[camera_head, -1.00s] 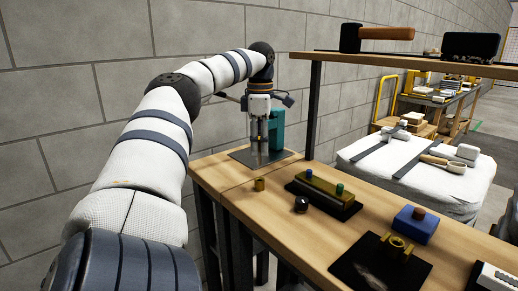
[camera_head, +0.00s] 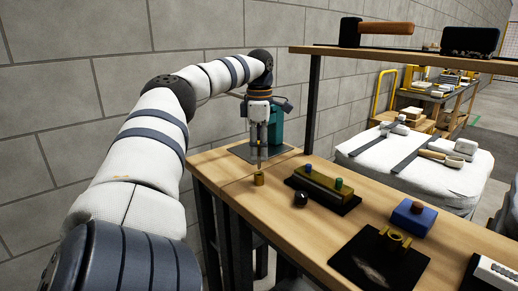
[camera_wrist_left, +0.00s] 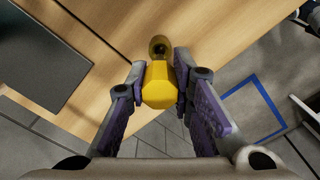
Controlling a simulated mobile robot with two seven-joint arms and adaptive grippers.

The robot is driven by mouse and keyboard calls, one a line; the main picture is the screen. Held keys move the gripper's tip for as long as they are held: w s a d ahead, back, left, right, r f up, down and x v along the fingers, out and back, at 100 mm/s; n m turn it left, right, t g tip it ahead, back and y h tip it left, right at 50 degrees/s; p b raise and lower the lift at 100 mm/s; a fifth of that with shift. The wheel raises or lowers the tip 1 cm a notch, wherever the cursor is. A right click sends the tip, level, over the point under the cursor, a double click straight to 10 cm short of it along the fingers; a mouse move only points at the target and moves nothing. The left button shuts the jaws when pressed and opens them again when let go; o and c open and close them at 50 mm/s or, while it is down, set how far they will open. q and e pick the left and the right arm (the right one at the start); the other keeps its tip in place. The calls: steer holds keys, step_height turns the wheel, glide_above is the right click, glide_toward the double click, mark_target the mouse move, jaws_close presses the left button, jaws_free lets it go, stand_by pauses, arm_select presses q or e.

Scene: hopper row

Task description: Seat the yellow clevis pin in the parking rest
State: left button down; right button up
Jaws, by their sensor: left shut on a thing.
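The yellow clevis pin (camera_wrist_left: 158,84) is between the fingers of my left gripper (camera_wrist_left: 160,88) in the left wrist view. In the head view, my left gripper (camera_head: 260,143) points down, with a thin part of the pin showing below its fingers. A small brass-coloured cylinder (camera_head: 259,179), apparently the parking rest, stands directly below on the wooden bench. It also shows just beyond the pin in the left wrist view (camera_wrist_left: 158,44). The pin's lower end is at or just above its top; I cannot tell whether they touch. My right gripper is out of view.
A teal block (camera_head: 277,125) and a dark plate (camera_head: 240,151) are behind the gripper. A black ball (camera_head: 300,199), a dark-based fixture (camera_head: 320,184), a blue block (camera_head: 414,220) and a black plate (camera_head: 352,263) occupy the bench (camera_head: 290,235). A raised shelf (camera_head: 400,56) is at right.

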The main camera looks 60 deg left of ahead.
mark_target(259, 168)
arm_select(q)
steer(key=shift+f, duration=0.15)
steer(key=shift+f, duration=1.4)
stand_by(0.6)
steer(key=shift+f, duration=0.8)
steer(key=shift+r, duration=0.1)
steer(key=c, duration=1.3)
jaws_free()
